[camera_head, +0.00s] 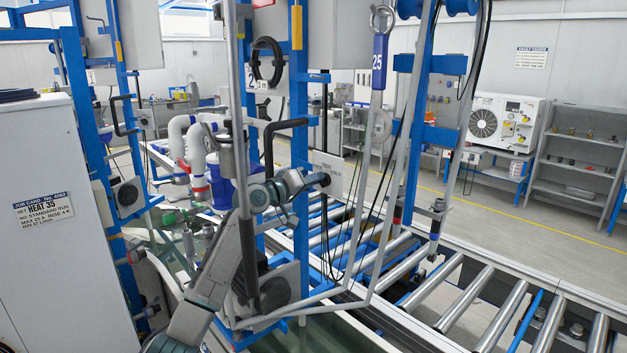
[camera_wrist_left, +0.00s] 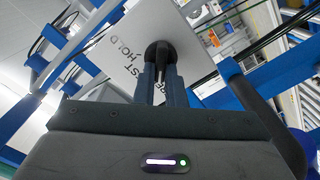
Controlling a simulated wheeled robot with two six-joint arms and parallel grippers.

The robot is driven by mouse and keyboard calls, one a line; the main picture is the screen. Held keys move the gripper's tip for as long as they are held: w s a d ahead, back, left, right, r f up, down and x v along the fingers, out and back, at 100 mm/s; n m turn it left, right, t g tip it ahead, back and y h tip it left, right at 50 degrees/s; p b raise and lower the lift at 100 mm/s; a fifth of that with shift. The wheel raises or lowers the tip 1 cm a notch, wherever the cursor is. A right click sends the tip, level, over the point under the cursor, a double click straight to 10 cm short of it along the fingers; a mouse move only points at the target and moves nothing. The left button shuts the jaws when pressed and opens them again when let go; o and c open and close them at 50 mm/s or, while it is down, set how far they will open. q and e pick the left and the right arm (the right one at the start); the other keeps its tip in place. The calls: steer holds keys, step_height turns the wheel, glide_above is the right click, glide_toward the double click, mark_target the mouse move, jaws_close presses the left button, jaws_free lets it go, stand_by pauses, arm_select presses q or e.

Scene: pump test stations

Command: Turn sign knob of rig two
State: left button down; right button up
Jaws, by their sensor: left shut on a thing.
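The knob of the sign is a dark round-headed piece (camera_wrist_left: 158,54) in front of a white sign plate (camera_wrist_left: 125,65) in the left wrist view. The plate is tilted in that view, and the words TEST and HOLD can be read on it. My left gripper (camera_wrist_left: 162,88) is shut on the knob, with one finger on each side. In the head view my left gripper (camera_head: 312,182) reaches right to the knob at the plate (camera_head: 352,178), beside the blue frame of rig two (camera_head: 298,100). Fingers and knob are small and dark there. My right gripper is out of view.
A black handle (camera_head: 285,124) and grey tubes stand close around my left arm. A roller conveyor (camera_head: 470,300) runs behind and to the right. White pipes (camera_head: 185,140) are left of the rig. A white cabinet (camera_head: 60,240) stands at far left.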

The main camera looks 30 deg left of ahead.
arm_select(q)
steer(key=c, duration=1.5)
jaws_free()
steer(key=b+v, duration=0.5)
steer(key=v, duration=0.5)
steer(key=shift+s+a, duration=0.2)
steer(key=shift+s, duration=0.15)
